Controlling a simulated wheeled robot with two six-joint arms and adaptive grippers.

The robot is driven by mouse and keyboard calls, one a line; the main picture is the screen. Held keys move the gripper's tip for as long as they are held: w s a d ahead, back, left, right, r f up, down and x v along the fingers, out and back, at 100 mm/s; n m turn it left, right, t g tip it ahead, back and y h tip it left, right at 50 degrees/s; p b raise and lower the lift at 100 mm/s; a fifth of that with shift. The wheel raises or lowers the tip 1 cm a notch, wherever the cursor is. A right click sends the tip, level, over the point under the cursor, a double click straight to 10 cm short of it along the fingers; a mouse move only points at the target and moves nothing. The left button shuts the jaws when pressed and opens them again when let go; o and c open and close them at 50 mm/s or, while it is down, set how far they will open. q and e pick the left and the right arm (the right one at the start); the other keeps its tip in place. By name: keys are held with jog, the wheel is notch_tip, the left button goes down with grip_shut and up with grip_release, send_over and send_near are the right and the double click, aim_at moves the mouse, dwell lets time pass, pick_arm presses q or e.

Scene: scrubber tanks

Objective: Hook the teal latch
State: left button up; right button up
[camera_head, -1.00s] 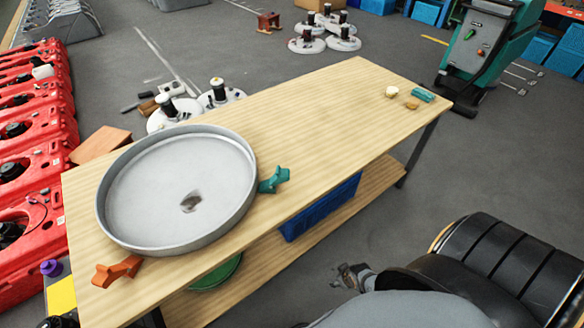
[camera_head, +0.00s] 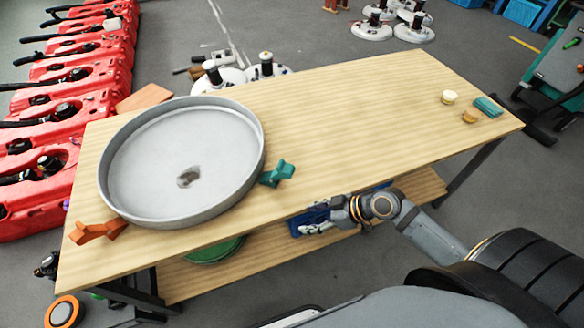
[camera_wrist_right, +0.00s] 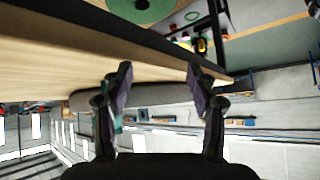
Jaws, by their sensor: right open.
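A wide round grey tank (camera_head: 185,150) sits on the left part of a wooden table. The teal latch (camera_head: 277,173) sticks out from its right side, over the tabletop. An orange latch (camera_head: 100,231) sticks out at its lower left. My right gripper (camera_head: 315,221) is at the table's front edge, to the right of and nearer than the teal latch, apart from it. In the right wrist view my gripper (camera_wrist_right: 160,88) is open and empty, with the tank's side (camera_wrist_right: 150,97) beyond its fingers; a bit of teal shows behind one finger.
The table's front edge (camera_head: 390,178) lies close to my right gripper. Small cream, tan and teal pieces (camera_head: 487,107) lie at the table's far right. A lower shelf (camera_head: 272,258) holds a blue bin and a green round thing. The middle of the tabletop is clear.

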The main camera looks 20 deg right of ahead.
notch_tip(320, 180, up, 4)
jog(key=w+d+n+y, duration=0.1)
jog(key=w+y, duration=0.1)
jog(key=w, duration=0.1)
jog(key=t, duration=0.3)
send_near(291, 169)
jog(key=shift+y, duration=0.5)
jog(key=b+x, duration=0.4)
jog(key=b, duration=0.1)
jog(key=f+b+x, duration=0.1)
jog(key=b+x, duration=0.1)
jog(key=shift+d, duration=0.3)
jog(key=shift+w+a+r, duration=0.1)
jog(key=shift+w+a, duration=0.15)
jog(key=shift+a, duration=0.05)
pick_arm(q)
notch_tip(291, 169, down, 7)
pick_arm(e)
jog(key=shift+x, duration=2.05)
grip_shut()
